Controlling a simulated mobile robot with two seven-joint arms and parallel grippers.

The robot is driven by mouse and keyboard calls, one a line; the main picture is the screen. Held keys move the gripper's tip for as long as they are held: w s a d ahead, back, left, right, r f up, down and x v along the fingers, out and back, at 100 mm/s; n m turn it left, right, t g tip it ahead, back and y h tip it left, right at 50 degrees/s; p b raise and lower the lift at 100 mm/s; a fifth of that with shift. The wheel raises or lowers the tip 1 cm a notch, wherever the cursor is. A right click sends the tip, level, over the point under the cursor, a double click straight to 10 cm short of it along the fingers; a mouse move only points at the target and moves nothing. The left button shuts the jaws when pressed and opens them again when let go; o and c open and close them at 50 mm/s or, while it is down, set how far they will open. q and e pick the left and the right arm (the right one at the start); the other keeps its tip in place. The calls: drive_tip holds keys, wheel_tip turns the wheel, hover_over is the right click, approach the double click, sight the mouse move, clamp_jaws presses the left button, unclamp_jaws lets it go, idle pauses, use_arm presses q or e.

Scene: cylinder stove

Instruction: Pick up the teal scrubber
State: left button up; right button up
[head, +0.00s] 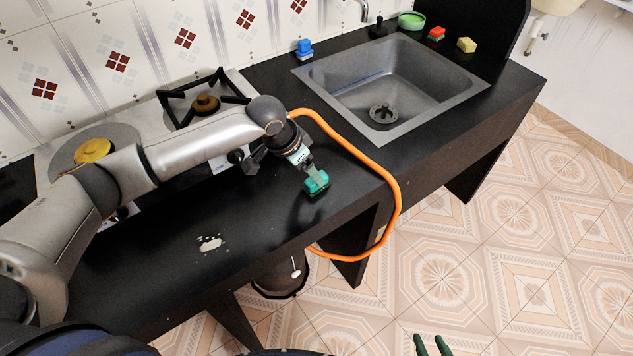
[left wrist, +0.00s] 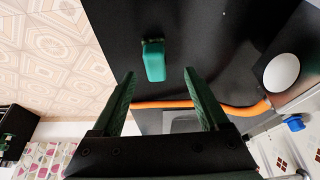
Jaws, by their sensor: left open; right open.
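The teal scrubber (head: 317,184) lies on the black counter near its front edge, left of the orange hose. My left gripper (head: 309,170) is just above and behind it, pointing down, and partly overlaps it in the head view. In the left wrist view the scrubber (left wrist: 154,60) shows beyond and between the two spread green fingers of my left gripper (left wrist: 159,75). The fingers are open with nothing between their pads; I cannot tell any contact. My right gripper (head: 431,341) shows only its two green fingertips at the bottom edge, apart and empty, over the floor.
The orange hose (head: 394,183) curves over the counter edge close to the scrubber. Behind are the stove (head: 130,128) and the sink (head: 325,75).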

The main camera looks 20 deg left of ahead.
use_arm(q)
drive_tip(key=x, duration=0.5)
drive_tip(key=shift+d, duration=0.35)
clamp_jaws()
